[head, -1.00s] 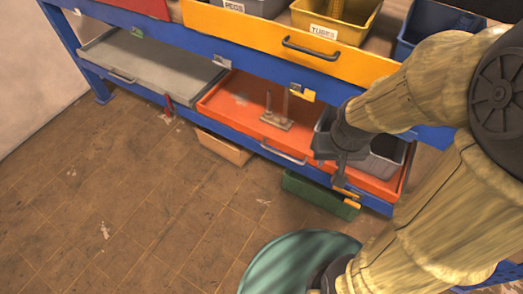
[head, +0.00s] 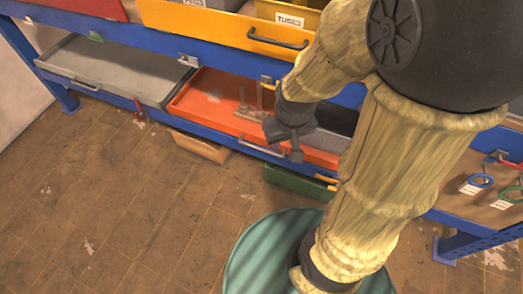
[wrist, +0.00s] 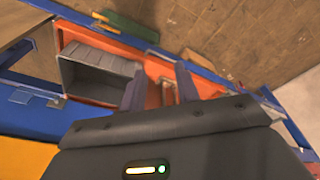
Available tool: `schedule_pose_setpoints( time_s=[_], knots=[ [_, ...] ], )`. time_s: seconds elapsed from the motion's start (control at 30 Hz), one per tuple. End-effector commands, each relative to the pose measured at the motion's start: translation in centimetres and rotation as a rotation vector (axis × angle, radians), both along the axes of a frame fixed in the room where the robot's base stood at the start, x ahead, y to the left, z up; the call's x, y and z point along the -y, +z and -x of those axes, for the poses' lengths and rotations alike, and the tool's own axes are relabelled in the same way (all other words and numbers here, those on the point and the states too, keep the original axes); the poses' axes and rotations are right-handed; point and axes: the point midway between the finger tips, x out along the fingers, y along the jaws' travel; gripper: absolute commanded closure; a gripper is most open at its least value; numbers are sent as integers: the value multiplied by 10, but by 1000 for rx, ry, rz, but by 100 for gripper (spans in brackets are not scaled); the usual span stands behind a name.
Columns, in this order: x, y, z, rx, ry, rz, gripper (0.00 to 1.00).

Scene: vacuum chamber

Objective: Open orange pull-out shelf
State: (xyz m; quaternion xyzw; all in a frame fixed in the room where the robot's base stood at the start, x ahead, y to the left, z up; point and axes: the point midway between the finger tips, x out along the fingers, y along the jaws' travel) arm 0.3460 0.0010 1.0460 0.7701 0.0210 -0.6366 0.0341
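The orange pull-out shelf (head: 195,103) is on the lower level of the blue rack, with a light bar handle (head: 262,148) along its front. It holds a stand with upright pegs (head: 247,112) and a grey bin (head: 322,140), partly hidden by my arm. My gripper (head: 286,142) is just right of the handle near the shelf's front and appears apart from it. In the wrist view my gripper (wrist: 160,78) has its two fingers spread with nothing held between them. The orange shelf (wrist: 108,42) shows beyond and between the fingers.
A grey pull-out shelf (head: 110,68) is to the left, and a yellow drawer (head: 215,25) is above. A green bin (head: 295,181) and a tan box (head: 200,147) sit below. A teal round object (head: 265,250) is in front. The floor at left is clear.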

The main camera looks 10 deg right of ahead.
Motion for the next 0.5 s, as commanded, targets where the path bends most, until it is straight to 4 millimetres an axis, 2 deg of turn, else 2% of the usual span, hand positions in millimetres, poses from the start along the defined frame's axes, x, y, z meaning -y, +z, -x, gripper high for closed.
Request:
schedule_pose_setpoints(
  time_s=[0.03,0.17,0.3,0.5],
  knots=[
    [-3,-22,1,-41,63,20,68],
    [-4,-77,5,-184,296,107,68],
    [1,-143,8,-386,620,232,68],
    [16,-225,3,-694,1084,425,68]
  ],
)
